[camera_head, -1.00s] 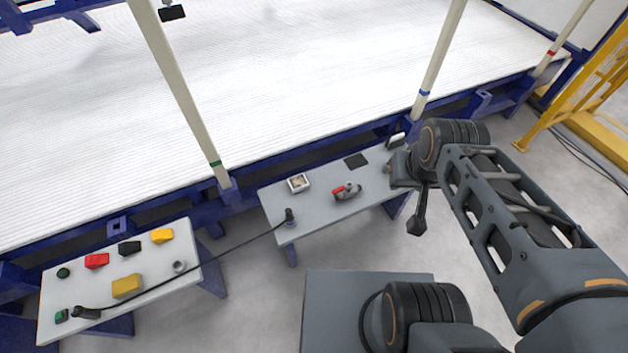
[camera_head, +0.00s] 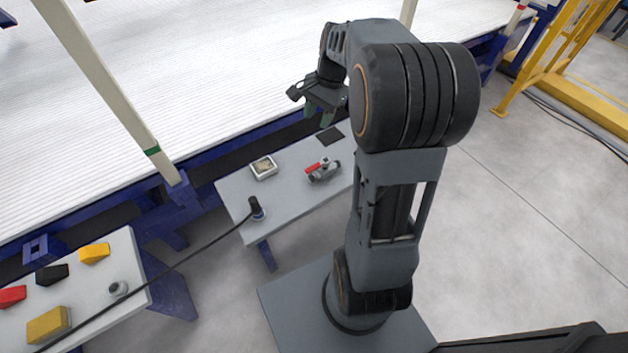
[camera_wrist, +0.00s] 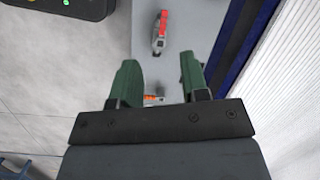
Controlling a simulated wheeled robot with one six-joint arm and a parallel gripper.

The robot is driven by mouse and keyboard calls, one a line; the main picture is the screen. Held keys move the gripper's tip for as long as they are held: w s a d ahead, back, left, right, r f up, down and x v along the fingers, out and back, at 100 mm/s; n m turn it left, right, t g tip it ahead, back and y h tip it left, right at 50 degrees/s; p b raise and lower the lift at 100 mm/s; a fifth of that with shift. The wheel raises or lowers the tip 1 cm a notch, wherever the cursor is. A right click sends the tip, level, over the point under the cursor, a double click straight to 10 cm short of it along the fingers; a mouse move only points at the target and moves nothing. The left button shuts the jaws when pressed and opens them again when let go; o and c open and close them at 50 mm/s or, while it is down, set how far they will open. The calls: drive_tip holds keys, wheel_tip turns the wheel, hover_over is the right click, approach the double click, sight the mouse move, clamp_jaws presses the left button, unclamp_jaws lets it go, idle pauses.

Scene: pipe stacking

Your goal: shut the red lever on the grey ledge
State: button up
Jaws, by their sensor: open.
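The red lever (camera_head: 313,168) sits on a grey metal valve body (camera_head: 324,176) on the grey ledge (camera_head: 290,209). In the wrist view the red lever (camera_wrist: 163,22) shows near the top centre, on the ledge (camera_wrist: 190,18), beyond my fingertips. My gripper (camera_head: 322,112) is raised over the far side of the ledge, behind the valve in the head view. In the wrist view its two green fingers (camera_wrist: 160,76) are apart, with no object held. A small grey and orange thing (camera_wrist: 152,99) shows between the fingers, partly hidden.
A small framed box (camera_head: 264,167), a dark square pad (camera_head: 330,136) and a black plug with a cable (camera_head: 256,208) are on the ledge. A second ledge (camera_head: 140,272) with coloured blocks is at left. A pale post (camera_head: 110,88) and blue rail stand behind.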

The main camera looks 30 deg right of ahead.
sight(312, 167)
drive_tip(key=w+d+f+m+y+b, duration=0.1)
drive_tip(key=w+d+f+m+b, duration=0.1)
drive_tip(key=f, duration=0.3)
drive_tip(key=w+d+f+m+b, duration=0.1)
drive_tip(key=d+f+m+b, duration=0.15)
drive_tip(key=f, duration=0.25)
drive_tip(key=shift+n+g, duration=0.3)
drive_tip(key=shift+n, duration=0.05)
drive_tip(key=b+x, duration=0.4)
drive_tip(key=x, duration=0.9)
drive_tip(key=shift+a+b, duration=0.15)
drive_tip(key=shift+b, duration=0.25)
drive_tip(key=shift+y, duration=0.3)
clamp_jaws()
